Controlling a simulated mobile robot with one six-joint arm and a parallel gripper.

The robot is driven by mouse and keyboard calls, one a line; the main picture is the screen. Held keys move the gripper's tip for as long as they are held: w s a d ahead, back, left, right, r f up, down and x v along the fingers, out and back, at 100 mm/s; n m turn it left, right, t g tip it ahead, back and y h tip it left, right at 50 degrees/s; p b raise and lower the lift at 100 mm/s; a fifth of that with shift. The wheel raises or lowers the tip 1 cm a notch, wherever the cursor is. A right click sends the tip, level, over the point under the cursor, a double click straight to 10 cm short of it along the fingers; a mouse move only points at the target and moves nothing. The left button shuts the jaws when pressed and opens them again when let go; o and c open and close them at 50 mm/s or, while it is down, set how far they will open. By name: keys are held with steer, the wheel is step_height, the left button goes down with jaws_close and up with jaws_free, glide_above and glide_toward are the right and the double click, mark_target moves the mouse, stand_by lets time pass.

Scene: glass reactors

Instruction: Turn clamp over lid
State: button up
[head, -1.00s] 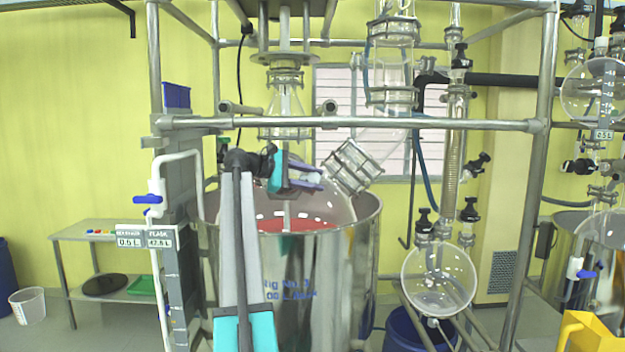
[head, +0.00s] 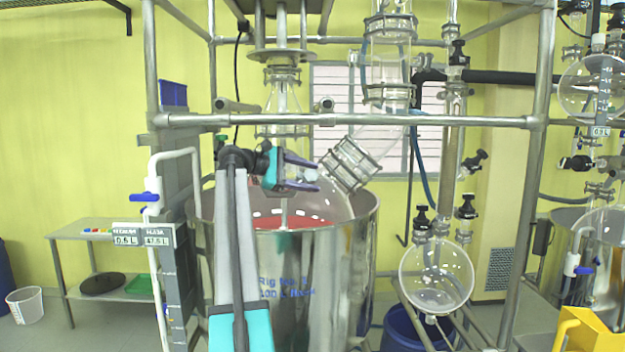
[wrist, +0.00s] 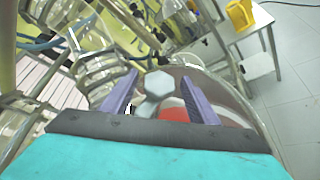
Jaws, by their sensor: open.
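My gripper (head: 318,175) is open above the steel vessel (head: 315,262), with its two purple fingers spread one above the other in the head view. In the wrist view my gripper (wrist: 160,77) has a grey faceted clamp knob (wrist: 158,84) with a short stem between its fingers. The fingers appear apart from the knob on both sides. In the head view a pale piece, seemingly the same clamp, shows between the fingers. A clear glass lid (head: 338,205) covers the vessel, with red liquid (head: 300,221) below.
A slanted, flanged glass pipe (head: 350,165) stands close right of my fingers. A steel frame bar (head: 400,121) crosses above. A round glass flask (head: 436,273) hangs to the right. A yellow jug (head: 585,330) is at the lower right.

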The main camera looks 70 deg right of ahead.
steer(key=b+v, duration=0.3)
steer(key=v, duration=0.9)
steer(key=shift+w+a, duration=0.25)
steer(key=shift+s, duration=0.15)
